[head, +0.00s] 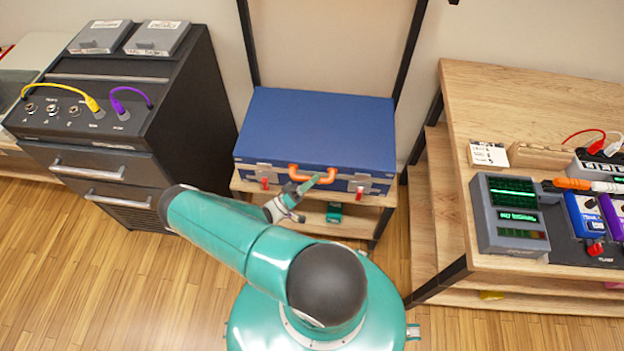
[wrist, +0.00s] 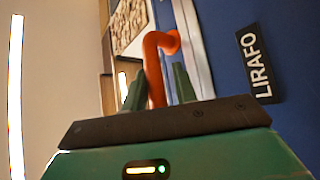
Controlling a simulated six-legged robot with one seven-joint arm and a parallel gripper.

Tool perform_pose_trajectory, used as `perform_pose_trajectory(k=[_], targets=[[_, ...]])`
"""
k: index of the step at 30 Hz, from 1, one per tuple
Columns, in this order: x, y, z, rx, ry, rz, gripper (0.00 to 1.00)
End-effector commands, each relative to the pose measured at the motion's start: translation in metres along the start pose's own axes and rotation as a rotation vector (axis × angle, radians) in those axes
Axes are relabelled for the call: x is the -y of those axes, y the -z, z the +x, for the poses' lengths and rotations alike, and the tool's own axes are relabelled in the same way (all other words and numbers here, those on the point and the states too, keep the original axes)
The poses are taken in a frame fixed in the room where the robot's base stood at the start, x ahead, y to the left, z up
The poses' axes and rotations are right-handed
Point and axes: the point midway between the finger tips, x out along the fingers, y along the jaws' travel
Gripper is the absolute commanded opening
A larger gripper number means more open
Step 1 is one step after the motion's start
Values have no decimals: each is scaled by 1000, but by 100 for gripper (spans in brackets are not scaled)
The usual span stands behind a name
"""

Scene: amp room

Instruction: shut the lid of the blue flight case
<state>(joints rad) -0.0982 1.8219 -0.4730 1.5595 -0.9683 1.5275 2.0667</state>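The blue flight case (head: 318,130) lies on a wooden shelf in the middle of the head view. Its lid lies flat on top and looks down; I cannot tell whether it is fully closed. An orange handle (head: 312,173) is on its front, between two metal latches with red tags (head: 265,182). My gripper (head: 308,187) is at the handle. In the wrist view, the orange handle (wrist: 154,70) stands between my green fingers (wrist: 160,88), which are apart with a small gap on the right. The case's blue face with a LIRAFO label (wrist: 258,65) shows at right.
A dark drawer cabinet (head: 120,130) with yellow and purple cables stands at left. A wooden bench (head: 530,100) with a grey lit box (head: 510,215) and pedals stands at right. Black uprights (head: 410,50) rise behind the case. A small green item (head: 334,212) sits below it.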

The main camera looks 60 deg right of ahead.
Motion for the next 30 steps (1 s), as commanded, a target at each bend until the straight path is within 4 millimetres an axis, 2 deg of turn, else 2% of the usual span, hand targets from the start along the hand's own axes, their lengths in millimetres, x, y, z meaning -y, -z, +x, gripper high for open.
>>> perform_pose_trajectory(k=[13, 17, 20, 30], targets=[[-1, 2, 2, -2, -6, 2, 27], [-1, 2, -6, -3, -5, 3, 27], [-1, 2, -20, -5, -5, 5, 27], [0, 2, -94, -5, -3, 4, 27]])
